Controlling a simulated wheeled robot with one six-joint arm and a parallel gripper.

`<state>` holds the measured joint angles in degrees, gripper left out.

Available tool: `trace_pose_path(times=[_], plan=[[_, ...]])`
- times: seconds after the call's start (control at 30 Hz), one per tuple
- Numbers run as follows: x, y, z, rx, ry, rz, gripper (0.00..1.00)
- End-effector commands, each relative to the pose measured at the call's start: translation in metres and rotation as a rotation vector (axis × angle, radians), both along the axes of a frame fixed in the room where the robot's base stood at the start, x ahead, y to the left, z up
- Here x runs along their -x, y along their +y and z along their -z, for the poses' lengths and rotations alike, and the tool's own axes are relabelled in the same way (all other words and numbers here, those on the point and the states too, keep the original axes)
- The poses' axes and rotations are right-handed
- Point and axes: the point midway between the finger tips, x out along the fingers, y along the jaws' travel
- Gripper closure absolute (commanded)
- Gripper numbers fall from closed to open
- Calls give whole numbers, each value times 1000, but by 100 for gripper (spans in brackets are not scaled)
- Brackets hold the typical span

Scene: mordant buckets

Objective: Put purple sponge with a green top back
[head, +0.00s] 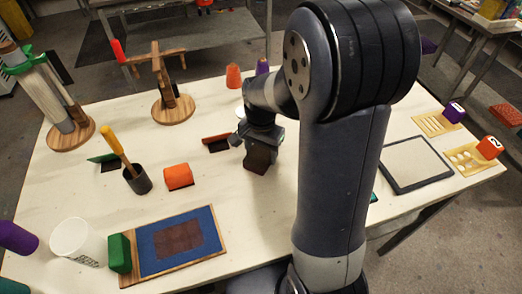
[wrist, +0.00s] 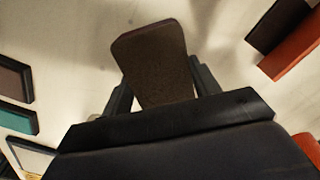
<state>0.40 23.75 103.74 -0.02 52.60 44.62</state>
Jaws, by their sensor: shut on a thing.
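My gripper (head: 260,142) is over the table, shut on a dark brown block (head: 257,161). In the wrist view the brown block (wrist: 155,62) sits between the two fingers (wrist: 163,88), its broad face toward the camera. A small green patch (head: 278,134) shows behind the gripper in the head view; I cannot tell if it belongs to the held block. I cannot make out a clearly purple sponge with a green top. A teal and a brown piece (wrist: 14,119) lie at the left of the wrist view, mostly hidden by my arm in the head view.
A red-and-dark piece (head: 215,143), an orange block (head: 178,176) and a dark cup with a yellow-handled tool (head: 136,180) stand left of my gripper. A blue mat (head: 160,250) lies in front. A black-framed tray (head: 414,163) lies at right. Wooden stands (head: 173,108) are behind.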

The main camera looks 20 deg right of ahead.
Motion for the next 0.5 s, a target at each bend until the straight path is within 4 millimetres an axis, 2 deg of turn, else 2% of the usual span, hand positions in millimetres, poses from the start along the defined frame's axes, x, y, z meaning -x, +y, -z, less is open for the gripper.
trace_pose_path(times=[0.33, 0.37, 0.5], plan=[[0, 0, 4, 0, -1, 0, 60], [0, 0, 4, 0, -1, 0, 41], [0, 0, 3, 0, -1, 0, 30]])
